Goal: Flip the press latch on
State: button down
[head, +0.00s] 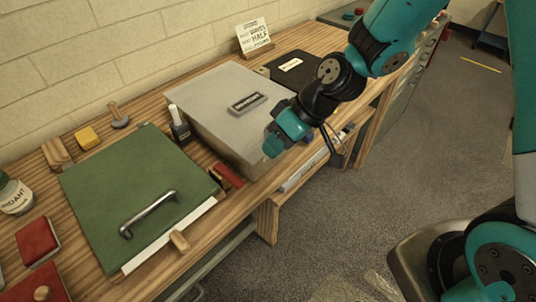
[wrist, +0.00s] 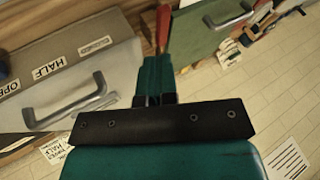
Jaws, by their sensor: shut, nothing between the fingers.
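A red lever-like piece (head: 229,175), which looks like the latch, sits at the bench's front edge between the green press board (head: 120,185) and the grey lidded box (head: 215,95). In the wrist view a red upright piece (wrist: 163,25) shows just beyond my fingertips; I cannot tell whether they touch it. My gripper (head: 273,147) is shut and empty, at the front right of the grey box in the head view. In the wrist view its teal fingers (wrist: 155,68) are together. The green board (wrist: 212,25) has a metal handle (head: 149,213).
A dark bottle (head: 179,123) stands between board and box. A small wooden tab (head: 179,241) is at the board's front edge. A yellow block (head: 87,138) and red pads (head: 36,242) lie left. A black panel (head: 300,68) and sign (head: 253,36) are behind. The floor in front is open.

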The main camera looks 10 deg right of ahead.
aim_at(228, 175)
jog(key=shift+w+d+f, duration=0.25)
jog(key=shift+d+f, duration=0.05)
jog(key=shift+d, duration=0.2)
jog(key=shift+f, duration=0.1)
jog(key=p+x, duration=0.2)
jog(key=x, duration=0.8)
